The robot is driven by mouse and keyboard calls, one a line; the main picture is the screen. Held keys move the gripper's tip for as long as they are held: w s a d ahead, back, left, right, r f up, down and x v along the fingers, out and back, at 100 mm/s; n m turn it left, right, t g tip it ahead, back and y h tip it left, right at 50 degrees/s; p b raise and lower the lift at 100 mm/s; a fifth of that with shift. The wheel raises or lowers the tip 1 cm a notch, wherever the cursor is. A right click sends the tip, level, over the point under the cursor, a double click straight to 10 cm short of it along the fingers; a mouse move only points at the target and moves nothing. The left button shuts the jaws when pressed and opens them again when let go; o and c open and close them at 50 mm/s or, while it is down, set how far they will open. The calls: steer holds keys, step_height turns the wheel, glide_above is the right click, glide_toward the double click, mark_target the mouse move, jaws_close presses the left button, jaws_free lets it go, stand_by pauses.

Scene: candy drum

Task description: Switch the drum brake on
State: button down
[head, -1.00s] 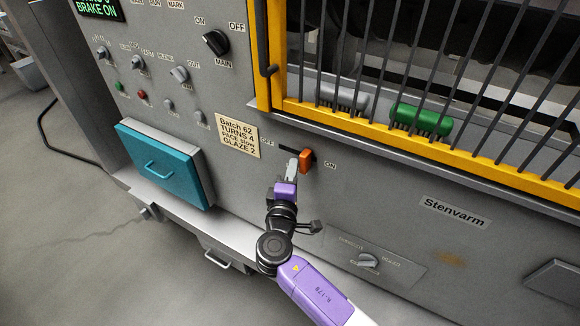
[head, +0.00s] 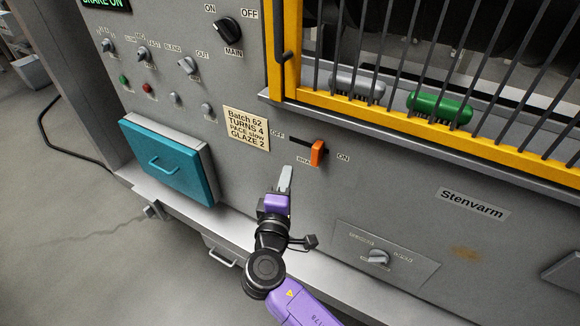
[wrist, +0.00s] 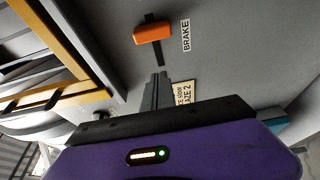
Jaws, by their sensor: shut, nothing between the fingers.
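The drum brake is an orange slider knob (head: 318,152) in a dark slot on the grey machine front. The knob sits at the right part of the slot, towards the ON label (head: 343,157) and away from the OFF label (head: 277,135). The green display (head: 105,3), partly cut off at the top, reads BRAKE ON. My gripper (head: 285,178) is shut and empty, below and left of the knob and apart from it. The wrist view shows the knob (wrist: 154,32) beyond my gripper's fingertips (wrist: 157,78), with a gap between.
A yellow barred guard (head: 400,125) stands above the brake, with a green roller (head: 440,106) behind it. A batch card (head: 245,132) is left of the slot. A small knob (head: 378,257) is below right.

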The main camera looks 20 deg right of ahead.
steer(key=shift+v, duration=1.2)
steer(key=shift+w+a, duration=0.1)
